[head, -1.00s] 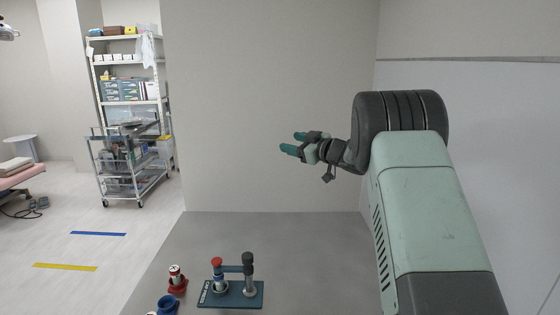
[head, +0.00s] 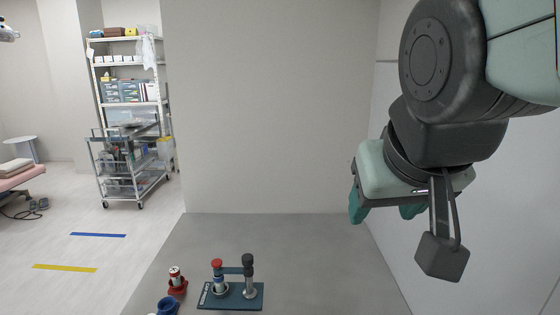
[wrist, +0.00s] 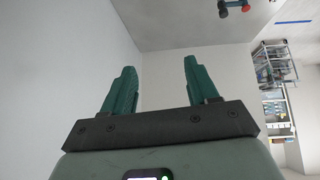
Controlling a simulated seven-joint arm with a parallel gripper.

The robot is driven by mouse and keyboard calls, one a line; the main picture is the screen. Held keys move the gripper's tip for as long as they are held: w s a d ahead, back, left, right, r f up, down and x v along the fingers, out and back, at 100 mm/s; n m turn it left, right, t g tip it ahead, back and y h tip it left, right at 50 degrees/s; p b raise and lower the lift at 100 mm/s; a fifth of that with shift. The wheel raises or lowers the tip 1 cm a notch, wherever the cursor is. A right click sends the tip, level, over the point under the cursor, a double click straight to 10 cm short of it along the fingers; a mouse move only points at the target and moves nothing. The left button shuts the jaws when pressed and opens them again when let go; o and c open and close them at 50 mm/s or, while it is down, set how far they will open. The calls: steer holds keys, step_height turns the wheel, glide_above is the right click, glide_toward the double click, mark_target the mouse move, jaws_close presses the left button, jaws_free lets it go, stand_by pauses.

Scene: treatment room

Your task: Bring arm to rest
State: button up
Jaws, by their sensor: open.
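My gripper (head: 385,208) is at the right of the head view, raised above the right side of the grey table (head: 310,250). Its two green fingers point downward there. In the wrist view the two fingers of my gripper (wrist: 155,85) stand apart with nothing between them, so it is open and empty. Behind them the wrist view shows plain pale wall.
A blue stand with a red-topped and a dark post (head: 231,293) is at the table's front. A red holder with a small item (head: 177,284) and a blue holder (head: 167,305) stand left of it. A white wall (head: 500,230) is close on the right. A shelf (head: 125,38) and cart (head: 134,180) stand far left.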

steer(key=s+a+f+g, duration=0.1)
steer(key=s+f, duration=0.2)
steer(key=s, duration=0.3)
steer(key=shift+s+a+f+g+y, duration=0.15)
steer(key=shift+s+a+g+y, duration=0.15)
steer(key=shift+s+y, duration=0.1)
steer(key=shift+w, duration=0.1)
steer(key=shift+c, duration=0.2)
